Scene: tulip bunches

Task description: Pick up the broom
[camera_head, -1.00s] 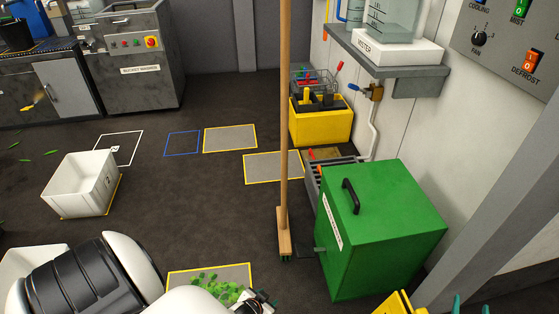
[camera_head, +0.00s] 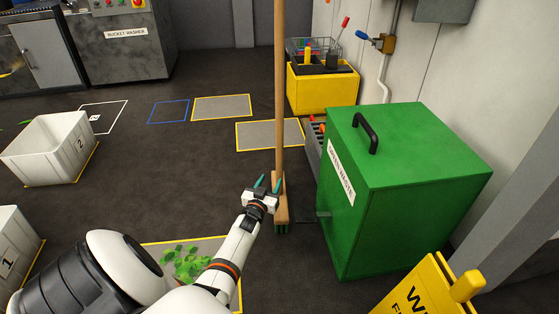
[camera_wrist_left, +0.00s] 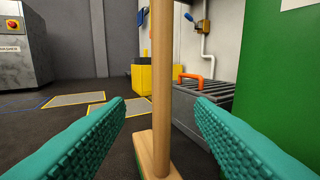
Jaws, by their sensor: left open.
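The broom (camera_head: 279,95) stands upright on the floor, with a long wooden handle and a wooden head with green bristles at the bottom, left of the green bin. My left gripper (camera_head: 268,184) is open near the lower end of the handle in the head view. The top of the handle is out of view. My right gripper is not in view.
The green waste bin (camera_head: 410,165) stands close to the right of the broom. A yellow wet-floor sign (camera_head: 430,290) is at front right, a yellow bucket (camera_head: 322,90) behind. White crates (camera_head: 50,147) are at left. Leaves lie on a floor mat (camera_head: 215,245). The floor left of the broom is mostly clear.

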